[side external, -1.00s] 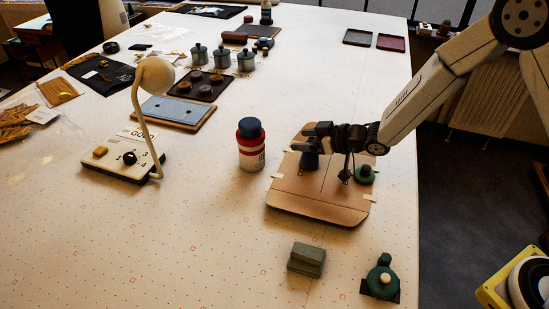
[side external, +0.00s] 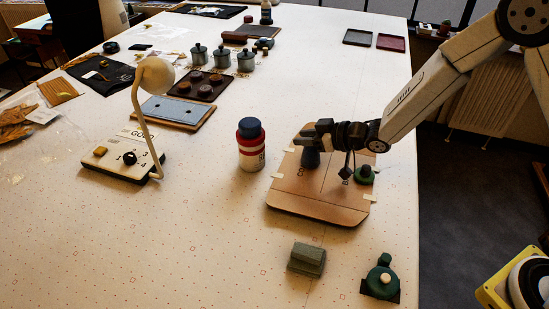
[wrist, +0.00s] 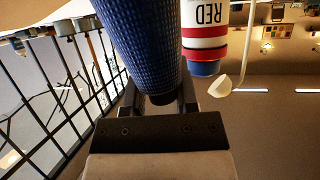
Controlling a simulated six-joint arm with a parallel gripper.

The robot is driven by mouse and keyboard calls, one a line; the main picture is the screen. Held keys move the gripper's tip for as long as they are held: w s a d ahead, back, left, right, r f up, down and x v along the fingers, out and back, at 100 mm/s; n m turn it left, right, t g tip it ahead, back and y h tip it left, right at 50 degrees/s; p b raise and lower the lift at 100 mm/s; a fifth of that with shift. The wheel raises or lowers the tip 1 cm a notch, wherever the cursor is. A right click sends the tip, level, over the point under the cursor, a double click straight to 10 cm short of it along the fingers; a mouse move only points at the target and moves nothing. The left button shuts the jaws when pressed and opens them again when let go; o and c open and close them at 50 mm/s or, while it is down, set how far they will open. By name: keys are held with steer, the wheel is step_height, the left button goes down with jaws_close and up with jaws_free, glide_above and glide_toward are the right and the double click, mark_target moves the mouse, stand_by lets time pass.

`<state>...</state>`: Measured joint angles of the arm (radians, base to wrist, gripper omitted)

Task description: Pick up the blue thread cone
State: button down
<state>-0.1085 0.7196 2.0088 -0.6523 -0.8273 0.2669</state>
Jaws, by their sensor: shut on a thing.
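The blue thread cone (wrist: 142,38) has a ribbed blue surface and fills the middle of the wrist view, between my two fingers. In the side view the cone (side external: 311,159) looks dark and hangs below my gripper (side external: 316,139), over the left part of the tan board (side external: 318,205). My gripper (wrist: 158,98) is shut on the cone. The fingers hide part of it. I cannot tell how large any gap between its base and the board is.
A white bottle with a red band and blue cap (side external: 251,146) stands just left of the board, also in the wrist view (wrist: 205,30). A small green item (side external: 365,176) sits at the board's right. A grey-green block (side external: 306,259) and a green tape-like item (side external: 381,279) lie in front.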

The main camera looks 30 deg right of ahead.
steer(key=shift+r, duration=0.9)
steer(key=s+d+r, duration=0.3)
steer(key=s+r, duration=0.7)
steer(key=s, duration=0.3)
steer(key=shift+s+r, duration=0.3)
steer(key=shift+s, duration=0.05)
steer(key=shift+a, duration=0.15)
